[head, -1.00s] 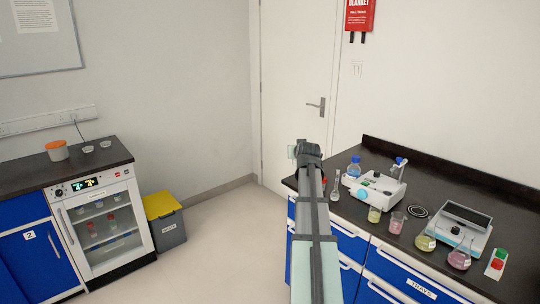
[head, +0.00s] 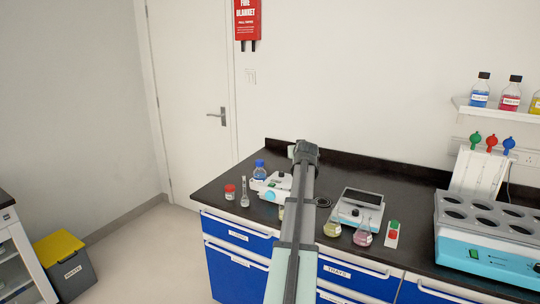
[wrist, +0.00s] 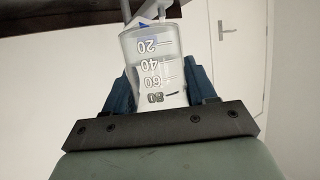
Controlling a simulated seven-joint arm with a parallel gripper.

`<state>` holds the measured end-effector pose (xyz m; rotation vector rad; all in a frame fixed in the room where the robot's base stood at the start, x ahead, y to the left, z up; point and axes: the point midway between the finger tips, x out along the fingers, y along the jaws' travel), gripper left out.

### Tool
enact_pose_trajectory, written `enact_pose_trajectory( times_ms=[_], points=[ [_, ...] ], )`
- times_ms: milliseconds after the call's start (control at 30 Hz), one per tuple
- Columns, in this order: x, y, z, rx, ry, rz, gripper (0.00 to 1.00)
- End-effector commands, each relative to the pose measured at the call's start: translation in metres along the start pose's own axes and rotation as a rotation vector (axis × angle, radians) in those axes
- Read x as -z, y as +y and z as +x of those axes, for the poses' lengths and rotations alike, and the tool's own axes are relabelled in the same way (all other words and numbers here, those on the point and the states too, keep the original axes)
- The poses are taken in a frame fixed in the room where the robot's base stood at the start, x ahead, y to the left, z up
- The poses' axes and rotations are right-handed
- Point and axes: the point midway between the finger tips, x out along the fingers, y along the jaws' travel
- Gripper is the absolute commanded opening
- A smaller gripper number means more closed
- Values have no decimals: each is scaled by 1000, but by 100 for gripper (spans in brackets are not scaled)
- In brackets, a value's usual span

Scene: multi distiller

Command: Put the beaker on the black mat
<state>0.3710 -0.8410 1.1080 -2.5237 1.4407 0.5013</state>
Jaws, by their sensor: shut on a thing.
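My gripper (wrist: 160,88) is shut on a clear beaker (wrist: 150,62) with white volume marks, seen from close by in the wrist view. The beaker appears upside down in that view, with clear liquid inside. In the head view my gripper (head: 299,151) is at the far end of my arm, above the back of the bench. A small pale piece beside it may be the beaker; it is mostly hidden. A round black mat (head: 323,202) with light rings lies on the dark bench just right of my arm, partly covered by it.
On the bench (head: 228,190) are a red-capped jar (head: 230,191), a flask (head: 244,193), a blue-capped bottle (head: 259,168), and a white device (head: 266,186). Right of my arm are a scale (head: 358,207), yellow (head: 333,226) and pink (head: 363,236) flasks, and a multi-well bath (head: 490,247).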

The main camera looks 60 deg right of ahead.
Motion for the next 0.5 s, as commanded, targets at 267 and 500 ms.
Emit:
enact_pose_trajectory(
  times_ms=[267, 500],
  points=[
    [-14, 82, 8, -93, -4, 39, 19],
    [-54, 102, 47, -187, -3, 77, 19]
  ],
)
